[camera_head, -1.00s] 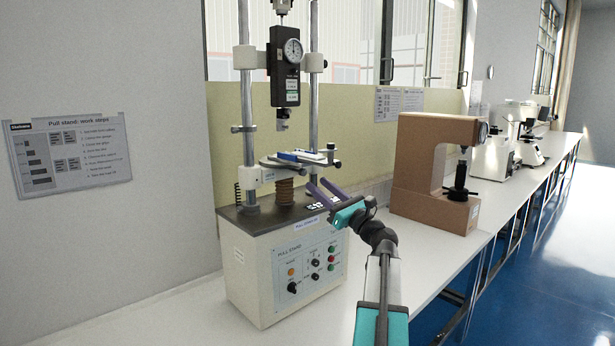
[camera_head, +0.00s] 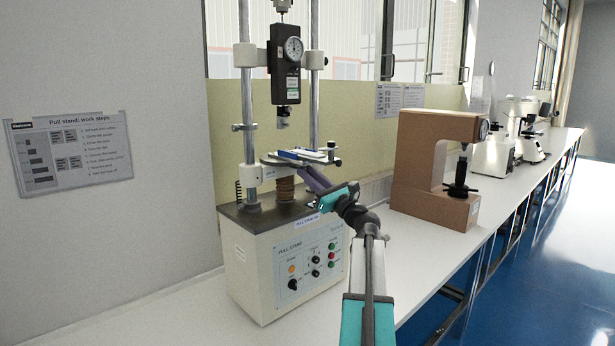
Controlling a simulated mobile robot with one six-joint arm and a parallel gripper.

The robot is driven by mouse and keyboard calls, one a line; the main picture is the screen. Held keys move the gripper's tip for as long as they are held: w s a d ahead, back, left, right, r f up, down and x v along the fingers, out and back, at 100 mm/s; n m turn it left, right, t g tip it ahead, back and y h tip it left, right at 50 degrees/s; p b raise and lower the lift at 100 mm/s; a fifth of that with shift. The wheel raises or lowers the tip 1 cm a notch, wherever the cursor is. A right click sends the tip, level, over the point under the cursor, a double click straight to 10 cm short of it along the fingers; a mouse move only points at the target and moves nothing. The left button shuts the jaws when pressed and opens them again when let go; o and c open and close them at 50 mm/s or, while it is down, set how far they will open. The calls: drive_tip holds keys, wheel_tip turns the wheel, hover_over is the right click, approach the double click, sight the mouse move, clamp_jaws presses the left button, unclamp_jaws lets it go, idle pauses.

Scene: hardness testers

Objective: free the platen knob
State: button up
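The pull stand (camera_head: 290,262) stands on the bench, with a flat platen (camera_head: 296,161) on its column. A small dark part (camera_head: 333,146) at the platen's right end may be the platen knob, but it is too small to be sure. My gripper (camera_head: 306,172), with purple fingers, reaches in from the lower right, just under the platen's right side. Its fingers overlap in this view, so their gap is unclear. I cannot tell whether it touches anything.
The force gauge (camera_head: 286,65) hangs above the platen between two upright posts. A brown bellows or spring (camera_head: 285,189) sits below the platen. A brown hardness tester (camera_head: 420,160) stands to the right. The white bench (camera_head: 440,255) is clear in front of it.

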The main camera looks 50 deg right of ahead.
clamp_jaws()
drive_tip(key=shift+d+f+n+b, duration=0.1)
drive_tip(key=shift+n+b, duration=0.3)
drive_tip(key=shift+b, duration=0.1)
drive_tip(key=shift+n+g+y+b, duration=0.15)
drive_tip(key=shift+n+y+b, duration=0.75)
drive_tip(key=shift+n, duration=0.65)
drive_tip(key=shift+n+g+y+b, duration=0.15)
drive_tip(key=shift+n+y+b, duration=0.7)
drive_tip(key=shift+n, duration=0.7)
drive_tip(key=shift+d, duration=0.1)
drive_tip(key=o, duration=0.6)
unclamp_jaws()
